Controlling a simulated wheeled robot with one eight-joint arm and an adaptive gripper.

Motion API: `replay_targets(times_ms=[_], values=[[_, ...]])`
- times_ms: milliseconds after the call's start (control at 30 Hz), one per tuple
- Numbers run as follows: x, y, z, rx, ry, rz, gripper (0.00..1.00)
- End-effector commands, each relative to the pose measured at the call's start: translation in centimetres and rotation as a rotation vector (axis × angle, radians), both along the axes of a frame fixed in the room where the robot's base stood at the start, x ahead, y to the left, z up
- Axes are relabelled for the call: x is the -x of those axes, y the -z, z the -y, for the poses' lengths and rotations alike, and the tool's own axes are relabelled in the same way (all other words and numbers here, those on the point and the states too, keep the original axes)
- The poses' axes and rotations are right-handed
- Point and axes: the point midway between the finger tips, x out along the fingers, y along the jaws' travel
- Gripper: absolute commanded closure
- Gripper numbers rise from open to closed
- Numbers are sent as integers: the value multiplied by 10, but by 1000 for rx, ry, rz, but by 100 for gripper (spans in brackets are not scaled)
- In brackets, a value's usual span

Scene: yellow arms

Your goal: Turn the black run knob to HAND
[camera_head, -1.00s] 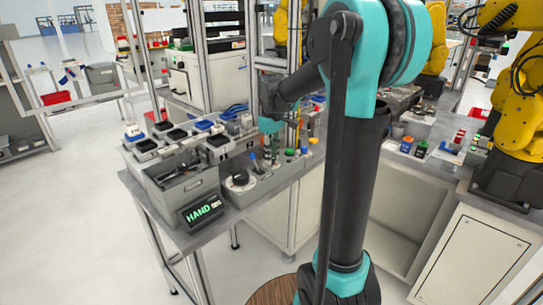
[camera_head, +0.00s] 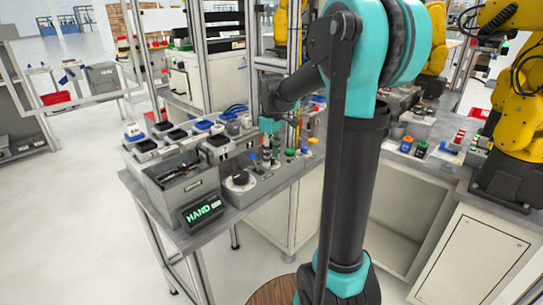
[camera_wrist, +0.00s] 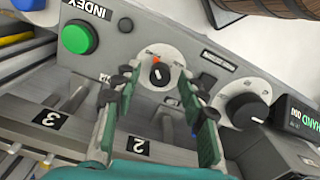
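My gripper (camera_wrist: 157,84) is open in the wrist view, its two dark fingertips well apart. Between and beyond them is a small black knob (camera_wrist: 159,73) on a round white dial with an orange mark; I see no finger touching it. A larger black knob (camera_wrist: 245,109) on a white dial lies to the right, outside the fingers. It also shows in the head view (camera_head: 240,178). Beside it a display (camera_head: 201,210) reads HAND in green. I cannot read a label naming either knob as the run knob. In the head view my gripper (camera_head: 268,155) is small and over the panel.
A green button (camera_wrist: 77,39) sits beside an INDEX label in the wrist view. Numbered grey bays are below the panel. Grey bins (camera_head: 183,185) stand left of the knobs. Yellow robot arms (camera_head: 515,130) stand at the right. The floor at the left is clear.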

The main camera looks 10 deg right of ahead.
Motion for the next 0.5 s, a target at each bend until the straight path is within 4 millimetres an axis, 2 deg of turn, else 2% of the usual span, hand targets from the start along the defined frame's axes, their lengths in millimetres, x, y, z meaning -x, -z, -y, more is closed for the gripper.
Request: replay_targets(times_ms=[300,500], values=[[0,-3,0,0,0,0,57],[0,-28,0,0,0,0,57]])
